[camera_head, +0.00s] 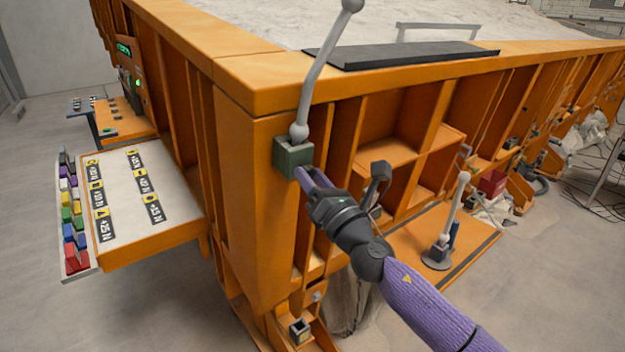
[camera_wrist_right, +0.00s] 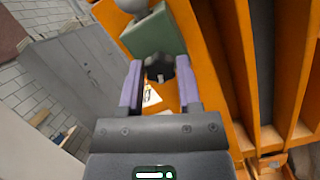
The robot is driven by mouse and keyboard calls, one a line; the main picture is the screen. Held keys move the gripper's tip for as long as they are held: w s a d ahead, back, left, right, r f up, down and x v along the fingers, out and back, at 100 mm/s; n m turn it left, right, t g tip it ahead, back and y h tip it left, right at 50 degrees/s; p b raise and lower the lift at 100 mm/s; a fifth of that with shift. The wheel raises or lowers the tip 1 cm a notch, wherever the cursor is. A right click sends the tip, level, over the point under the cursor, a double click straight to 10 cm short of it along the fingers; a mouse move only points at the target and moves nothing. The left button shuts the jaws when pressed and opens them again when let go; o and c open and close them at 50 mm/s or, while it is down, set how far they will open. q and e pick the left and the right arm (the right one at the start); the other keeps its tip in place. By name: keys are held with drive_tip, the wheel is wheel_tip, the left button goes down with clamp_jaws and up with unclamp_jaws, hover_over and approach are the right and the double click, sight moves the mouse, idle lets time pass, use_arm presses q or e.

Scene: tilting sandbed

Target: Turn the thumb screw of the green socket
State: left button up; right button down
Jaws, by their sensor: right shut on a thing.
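The green socket (camera_head: 292,157) is fixed on the corner post of the orange frame, with a grey rod (camera_head: 318,75) with ball ends standing tilted in it. My right gripper (camera_head: 305,176) is at the lower right of the socket, its purple fingers up against it. In the right wrist view the green socket (camera_wrist_right: 155,36) is just past the fingertips. The dark thumb screw (camera_wrist_right: 184,72) is between the fingers of my right gripper (camera_wrist_right: 160,75), which is shut on it. In the head view the hand hides the thumb screw. My left gripper is not in view.
The orange sandbed frame (camera_head: 240,75) has deep ribs beside my arm. A black plate (camera_head: 400,55) lies on its top edge. A label table (camera_head: 180,215) with coloured blocks (camera_head: 73,225) stands at left. Another grey rod (camera_head: 455,210) stands on an orange platform at right.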

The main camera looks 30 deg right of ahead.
drive_tip(key=shift+f, duration=0.1)
drive_tip(key=shift+c, duration=1.6)
unclamp_jaws()
drive_tip(key=b+v, duration=0.2)
drive_tip(key=v, duration=0.8)
drive_tip(key=shift+b, duration=0.35)
drive_tip(key=shift+w, duration=0.1)
